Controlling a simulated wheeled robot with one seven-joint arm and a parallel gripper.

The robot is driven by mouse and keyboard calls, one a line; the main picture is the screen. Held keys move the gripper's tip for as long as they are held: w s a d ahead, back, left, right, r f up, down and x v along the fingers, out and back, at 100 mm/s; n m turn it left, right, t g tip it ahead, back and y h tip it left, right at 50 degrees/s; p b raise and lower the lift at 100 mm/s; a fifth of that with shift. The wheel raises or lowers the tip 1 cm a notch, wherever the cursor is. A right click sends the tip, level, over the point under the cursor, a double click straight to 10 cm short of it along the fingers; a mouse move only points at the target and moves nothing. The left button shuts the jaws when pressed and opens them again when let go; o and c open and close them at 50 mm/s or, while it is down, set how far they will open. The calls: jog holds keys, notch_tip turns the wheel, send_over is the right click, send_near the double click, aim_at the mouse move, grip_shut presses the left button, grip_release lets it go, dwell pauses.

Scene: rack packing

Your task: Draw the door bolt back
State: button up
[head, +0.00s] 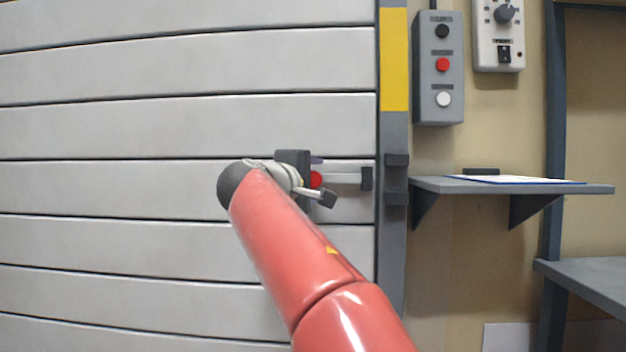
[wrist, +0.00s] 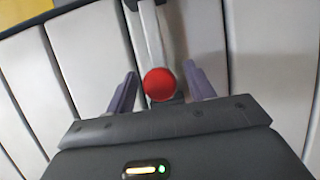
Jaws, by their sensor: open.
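The door bolt (head: 345,178) is a pale rod lying level on the slatted door. Its red knob (head: 315,180) is beside my gripper (head: 313,170), partly hidden by my wrist. In the wrist view the red knob (wrist: 159,84) sits between the two purple fingers of my gripper (wrist: 160,72), which are open with a gap on each side. The rod (wrist: 151,35) runs away from the knob to a dark guide. In the head view the rod reaches the dark guide (head: 367,178); no rod shows between it and the keeper (head: 396,180) on the post.
The grey door post (head: 394,130) with a yellow band stands right of the door. A button box (head: 439,70) hangs beyond it. A grey shelf (head: 510,186) with a clipboard juts out at bolt height. The door (head: 150,130) left of my arm is bare.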

aim_at(317, 180)
grip_shut()
jog(key=shift+d, duration=0.65)
grip_release()
jog(key=b+v, duration=0.1)
jog(key=v, duration=0.6)
jog(key=shift+w, duration=0.1)
jog(key=shift+s+a, duration=0.25)
jog(key=shift+s, duration=0.25)
jog(key=shift+d, duration=0.1)
